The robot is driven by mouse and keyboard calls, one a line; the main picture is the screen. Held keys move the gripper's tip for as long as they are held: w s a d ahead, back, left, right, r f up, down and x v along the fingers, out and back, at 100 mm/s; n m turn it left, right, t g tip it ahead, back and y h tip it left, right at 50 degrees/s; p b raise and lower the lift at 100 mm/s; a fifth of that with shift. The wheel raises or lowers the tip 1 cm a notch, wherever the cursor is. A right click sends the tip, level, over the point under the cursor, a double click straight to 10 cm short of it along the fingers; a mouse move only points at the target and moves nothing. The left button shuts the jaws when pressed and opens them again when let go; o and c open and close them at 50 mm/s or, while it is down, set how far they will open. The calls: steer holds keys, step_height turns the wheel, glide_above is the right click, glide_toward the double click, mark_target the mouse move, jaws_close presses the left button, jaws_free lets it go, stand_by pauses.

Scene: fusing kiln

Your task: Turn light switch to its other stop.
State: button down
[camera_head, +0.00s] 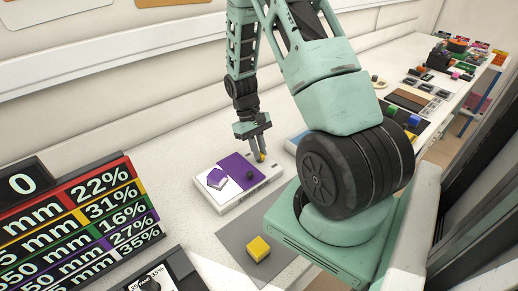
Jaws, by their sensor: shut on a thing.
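A white box with a purple top (227,191) lies on the pale bench at the centre of the head view. A small yellow part (262,157) sits at the back right of this box; it looks like the light switch, though it is too small to read which way it is set. My gripper (261,151) points down at it, with its fingertips shut on the yellow part. The fingers hide much of it.
A purple and white hexagonal piece (216,179) and a dark knob (250,174) are on the box. A yellow block (258,249) lies on a grey mat (233,238) in front. A coloured percentage board (75,215) stands at the left. Bare bench lies behind the box.

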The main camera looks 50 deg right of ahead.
steer(key=shift+w, duration=0.1)
stand_by(0.4)
steer(key=c, duration=1.4)
jaws_free()
steer(key=shift+c, duration=0.2)
steer(key=shift+r, duration=0.1)
steer(key=b+v, duration=0.3)
steer(key=v, duration=1.4)
steer(key=shift+r, duration=0.15)
steer(key=shift+a, duration=0.1)
